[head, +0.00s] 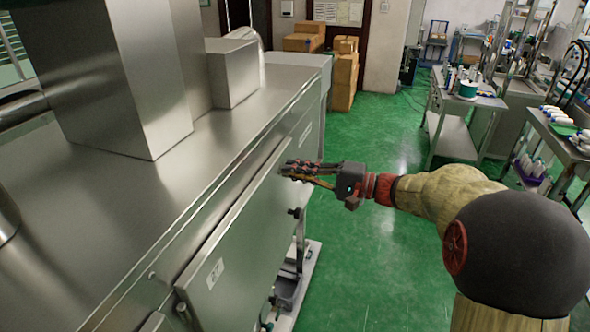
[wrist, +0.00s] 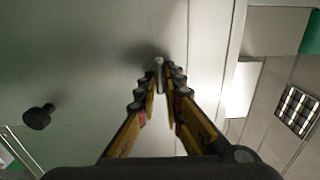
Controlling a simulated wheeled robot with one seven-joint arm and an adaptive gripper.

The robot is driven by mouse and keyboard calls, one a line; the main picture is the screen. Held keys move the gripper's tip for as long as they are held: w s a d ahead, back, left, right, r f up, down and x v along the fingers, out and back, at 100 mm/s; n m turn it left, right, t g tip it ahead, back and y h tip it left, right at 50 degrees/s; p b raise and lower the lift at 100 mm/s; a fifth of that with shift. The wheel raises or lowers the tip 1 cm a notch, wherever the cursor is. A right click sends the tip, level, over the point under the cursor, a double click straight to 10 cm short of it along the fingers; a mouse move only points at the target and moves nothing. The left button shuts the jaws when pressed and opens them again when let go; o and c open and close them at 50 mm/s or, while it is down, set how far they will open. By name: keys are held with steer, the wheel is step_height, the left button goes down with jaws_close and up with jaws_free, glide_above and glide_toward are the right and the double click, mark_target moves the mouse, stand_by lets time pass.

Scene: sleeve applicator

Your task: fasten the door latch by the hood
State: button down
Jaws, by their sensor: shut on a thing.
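My gripper (head: 296,171) reaches from the right to the upper edge of the steel door (head: 245,225) on the machine's side. In the wrist view, its fingers (wrist: 160,78) are nearly together around a small pale metal piece (wrist: 158,62), which looks like the door latch. The piece sits against the door face, and the fingers hide most of it. In the head view the latch is hidden behind the fingers. The tall steel hood (head: 110,70) rises from the machine's top.
A black knob (head: 293,212) sticks out of the door below my gripper; it also shows in the wrist view (wrist: 38,117). A smaller steel box (head: 235,72) stands on the machine. Cartons (head: 343,80) and a work table (head: 470,98) stand farther back. The green floor (head: 385,250) is clear nearby.

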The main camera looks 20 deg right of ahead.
stand_by(0.3)
steer(key=c, duration=2)
jaws_free()
steer(key=shift+o, duration=0.4)
steer(key=shift+d, duration=0.1)
steer(key=v, duration=1.2)
steer(key=shift+w, duration=0.1)
